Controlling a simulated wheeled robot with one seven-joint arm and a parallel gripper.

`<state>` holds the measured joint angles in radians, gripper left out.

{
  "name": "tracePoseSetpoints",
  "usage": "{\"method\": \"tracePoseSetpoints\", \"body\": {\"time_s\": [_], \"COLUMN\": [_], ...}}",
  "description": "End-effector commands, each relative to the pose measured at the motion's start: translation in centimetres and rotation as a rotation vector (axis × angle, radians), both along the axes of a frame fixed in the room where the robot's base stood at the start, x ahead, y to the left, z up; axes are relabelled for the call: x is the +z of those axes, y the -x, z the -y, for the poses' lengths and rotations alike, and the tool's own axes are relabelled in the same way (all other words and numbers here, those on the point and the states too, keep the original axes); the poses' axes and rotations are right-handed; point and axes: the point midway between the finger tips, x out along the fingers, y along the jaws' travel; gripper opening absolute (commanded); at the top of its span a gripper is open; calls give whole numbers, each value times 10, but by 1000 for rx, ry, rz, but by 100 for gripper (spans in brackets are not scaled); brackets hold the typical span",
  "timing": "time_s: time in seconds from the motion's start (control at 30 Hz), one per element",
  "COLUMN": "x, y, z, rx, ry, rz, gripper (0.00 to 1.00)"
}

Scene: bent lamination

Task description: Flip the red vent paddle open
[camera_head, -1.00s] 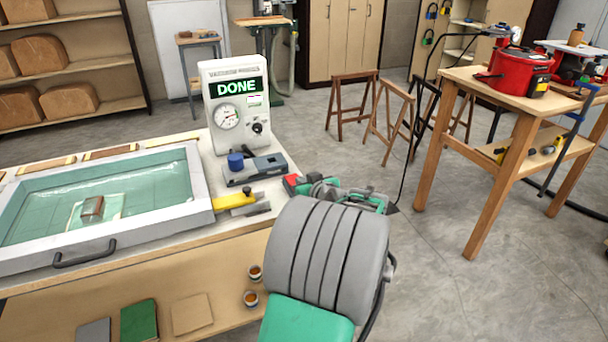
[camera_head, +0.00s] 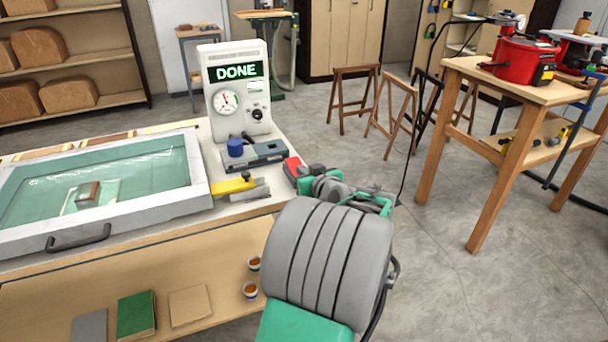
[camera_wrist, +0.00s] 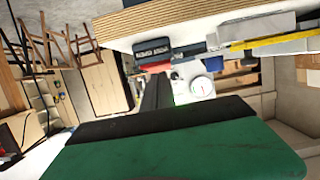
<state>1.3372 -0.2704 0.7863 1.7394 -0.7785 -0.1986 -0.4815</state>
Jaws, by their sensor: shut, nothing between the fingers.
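The red vent paddle (camera_head: 292,168) sits at the right end of a dark grey-blue valve block (camera_head: 255,155) near the table's right edge. In the wrist view the red paddle (camera_wrist: 155,67) shows as a small strip below a dark block. My gripper (camera_wrist: 156,82) is shut and empty, its dark fingers pointing at the red paddle. The fingertips are very close to the paddle; I cannot tell whether they touch it. In the head view my green and grey wrist is just right of the paddle and the fingers are mostly hidden.
A blue knob (camera_head: 235,147) and a yellow-handled part (camera_head: 232,185) are beside the block. A white console (camera_head: 238,90) reading DONE stands behind. A framed vacuum press (camera_head: 200,170) fills the table's left.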

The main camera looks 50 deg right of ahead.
Motion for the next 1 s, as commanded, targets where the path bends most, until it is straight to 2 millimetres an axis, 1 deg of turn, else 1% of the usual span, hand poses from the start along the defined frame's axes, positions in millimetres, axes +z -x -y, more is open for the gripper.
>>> {"method": "tracePoseSetpoints", "body": {"time_s": [0.17,0.2,0.23,0.27,0.43,0.6,0.73,1.0], "x": [36,46,38,37,42,45,46,46], "y": [0,-1,9,17,54,78,85,86], "z": [-4,-6,-9,-13,-34,-49,-55,-56], "rx": [7,9,3,1,0,2,7,8], "ry": [6,7,1,1,3,2,2,1], "rz": [1,2,0,1,1,0,0,0], "gripper": [0,0,0,0,0,0,0,0]}}
